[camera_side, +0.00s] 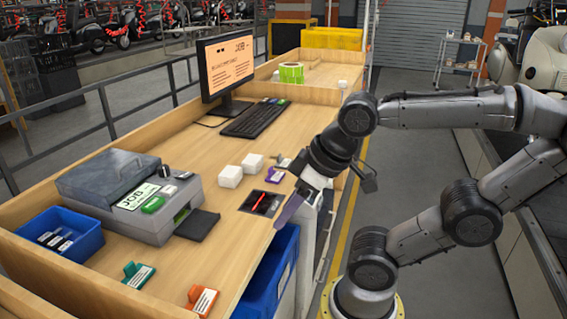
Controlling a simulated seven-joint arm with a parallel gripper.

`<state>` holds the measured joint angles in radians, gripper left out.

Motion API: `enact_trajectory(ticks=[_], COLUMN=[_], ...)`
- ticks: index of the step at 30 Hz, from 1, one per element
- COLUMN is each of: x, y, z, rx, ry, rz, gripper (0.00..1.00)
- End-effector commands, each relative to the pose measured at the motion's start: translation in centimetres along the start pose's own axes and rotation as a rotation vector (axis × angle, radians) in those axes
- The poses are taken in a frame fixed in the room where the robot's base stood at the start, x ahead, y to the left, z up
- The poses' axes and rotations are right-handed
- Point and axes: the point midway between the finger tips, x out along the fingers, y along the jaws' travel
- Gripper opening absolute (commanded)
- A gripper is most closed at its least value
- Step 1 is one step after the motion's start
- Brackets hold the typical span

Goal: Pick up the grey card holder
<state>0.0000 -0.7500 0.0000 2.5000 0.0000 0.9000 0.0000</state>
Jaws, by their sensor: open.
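A small grey card holder with a pale label (285,162) appears to stand on the wooden bench, just behind a purple card holder (275,175). It is small in the side view, and its shape is hard to make out. My gripper (292,208) points down and left over the bench's right edge, in front of and apart from these holders. It is open, with nothing seen between its fingers. The far finger is largely hidden.
White blocks (230,176) and a dark tray with a red item (262,203) are near my gripper. A grey printer-like box (130,190), blue bin (62,232), teal holder (138,274) and orange holder (201,299) are left. A monitor (227,67) and keyboard (255,118) stand behind.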

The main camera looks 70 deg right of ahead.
Motion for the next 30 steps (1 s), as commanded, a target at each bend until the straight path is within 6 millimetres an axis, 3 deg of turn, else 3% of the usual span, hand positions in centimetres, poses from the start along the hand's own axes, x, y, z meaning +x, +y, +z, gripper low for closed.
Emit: enact_trajectory(ticks=[18,23,26,30], x=[0.0,-0.1,-1.2,-2.9], y=[0.0,0.1,0.5,2.2], z=[0.0,0.1,-1.3,-5.5], rx=[0.002,0.082,0.187,0.396], ry=[0.0,-0.007,0.018,0.039], rz=[0.0,0.004,0.023,0.084], gripper=[0.46,0.46,0.46,0.46])
